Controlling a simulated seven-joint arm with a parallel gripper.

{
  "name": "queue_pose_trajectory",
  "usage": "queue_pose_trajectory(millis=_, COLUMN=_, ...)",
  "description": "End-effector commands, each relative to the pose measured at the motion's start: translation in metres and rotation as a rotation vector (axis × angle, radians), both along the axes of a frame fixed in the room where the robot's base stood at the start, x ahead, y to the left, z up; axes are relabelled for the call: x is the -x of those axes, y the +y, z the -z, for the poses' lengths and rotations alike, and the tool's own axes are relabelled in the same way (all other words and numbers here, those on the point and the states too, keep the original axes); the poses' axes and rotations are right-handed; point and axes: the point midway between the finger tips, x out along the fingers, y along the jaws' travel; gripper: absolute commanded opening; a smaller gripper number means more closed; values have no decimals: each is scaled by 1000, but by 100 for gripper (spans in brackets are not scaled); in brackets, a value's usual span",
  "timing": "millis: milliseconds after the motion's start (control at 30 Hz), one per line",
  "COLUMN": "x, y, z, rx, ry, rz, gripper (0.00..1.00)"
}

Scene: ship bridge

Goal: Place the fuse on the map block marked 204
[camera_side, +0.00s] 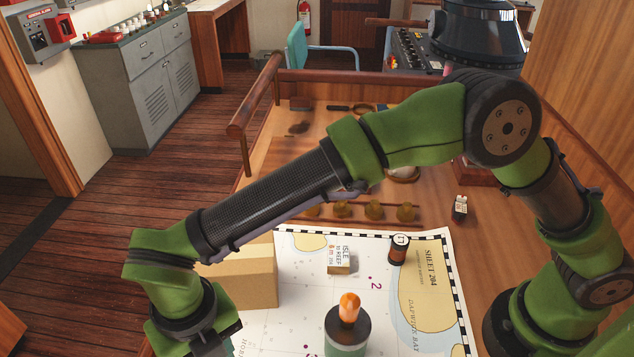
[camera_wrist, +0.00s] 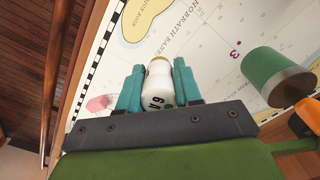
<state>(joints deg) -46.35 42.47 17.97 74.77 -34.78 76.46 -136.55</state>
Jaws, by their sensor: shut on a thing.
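The fuse, a white cylinder (camera_wrist: 158,85) with a tan end and dark lettering, sits between the teal fingers of my gripper (camera_wrist: 157,72) in the wrist view. The gripper is shut on it, above the chart. In the side view the wrist is at the lower left and the fingertips and fuse are out of sight. The chart (camera_side: 437,331) lies on the table and its right part reads "SHEET 204". A small block (camera_side: 340,260) printed "ISLE TO REEF" stands on it, to the right of my gripper; its smaller print is too small to read.
A green cylinder with an orange top (camera_side: 347,340) stands on the chart near the front, also in the wrist view (camera_wrist: 272,72). A tan box (camera_side: 258,278) stands behind my wrist. A dark, labelled cylinder (camera_side: 397,251) stands at the chart's back right. Several brass pieces (camera_side: 374,210) line a rack behind.

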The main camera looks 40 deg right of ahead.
Motion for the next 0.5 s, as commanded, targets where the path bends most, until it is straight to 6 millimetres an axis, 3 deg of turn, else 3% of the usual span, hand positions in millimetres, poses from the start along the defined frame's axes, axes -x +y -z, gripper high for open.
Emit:
queue_pose_trajectory(millis=167, x=-24, y=-14, z=-22, rx=-2, ry=-3, rz=53, gripper=4)
queue_pose_trajectory(millis=267, x=-49, y=-37, z=-42, rx=-3, ry=-4, rz=118, gripper=4)
queue_pose_trajectory(millis=400, x=-77, y=-98, z=-70, rx=-2, ry=-5, rz=236, gripper=4)
queue_pose_trajectory(millis=500, x=-82, y=-147, z=-83, rx=1, ry=-5, rz=290, gripper=4)
